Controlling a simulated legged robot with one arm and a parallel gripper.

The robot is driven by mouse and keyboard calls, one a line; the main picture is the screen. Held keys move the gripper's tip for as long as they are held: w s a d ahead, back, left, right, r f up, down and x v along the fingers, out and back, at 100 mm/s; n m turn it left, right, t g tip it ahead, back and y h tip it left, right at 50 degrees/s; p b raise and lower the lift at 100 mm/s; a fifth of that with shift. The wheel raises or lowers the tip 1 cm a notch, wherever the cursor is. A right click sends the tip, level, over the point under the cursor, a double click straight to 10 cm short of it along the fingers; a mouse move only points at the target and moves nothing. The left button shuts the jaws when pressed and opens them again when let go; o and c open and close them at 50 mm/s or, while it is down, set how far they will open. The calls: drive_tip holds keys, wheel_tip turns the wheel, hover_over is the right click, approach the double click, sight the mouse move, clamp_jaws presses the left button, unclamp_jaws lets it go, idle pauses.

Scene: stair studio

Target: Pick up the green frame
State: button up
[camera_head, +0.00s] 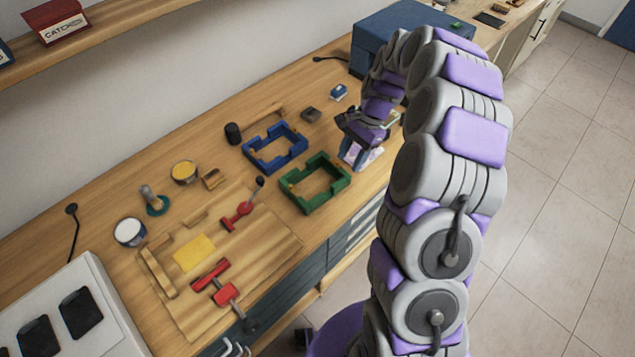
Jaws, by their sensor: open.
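The green frame (301,204) is a square, open-centred piece with notched sides. It lies flat on the wooden worktop near its front edge, in the middle of the view. My arm arches over from the right, and my gripper (357,158) points down just beyond the frame's right corner. It is apart from the green frame in the picture, and I see nothing between its fingers. The exact gap and height over the worktop are hard to judge.
A blue frame (262,165) lies close behind the green one. A wooden board (262,253) with red clamps (224,292) and a yellow sheet (194,253) is at the left front. A blue box (375,32) stands at the back. Small cups and blocks lie along the wall.

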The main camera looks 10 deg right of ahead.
sight(336, 185)
drive_tip(key=x, duration=0.3)
drive_tip(key=a+b+x, duration=0.1)
drive_tip(key=x, duration=0.2)
drive_tip(key=shift+r, duration=0.2)
drive_tip(key=shift+d+f, duration=0.25)
drive_tip(key=shift+f, duration=0.3)
drive_tip(key=b+x, duration=0.2)
drive_tip(key=x, duration=0.2)
drive_tip(key=shift+w+a+f, duration=0.1)
drive_tip(key=shift+a+f, duration=0.05)
drive_tip(key=shift+a, duration=0.2)
drive_tip(key=shift+d, duration=0.3)
drive_tip(key=c, duration=0.5)
drive_tip(key=shift+a, duration=0.1)
clamp_jaws()
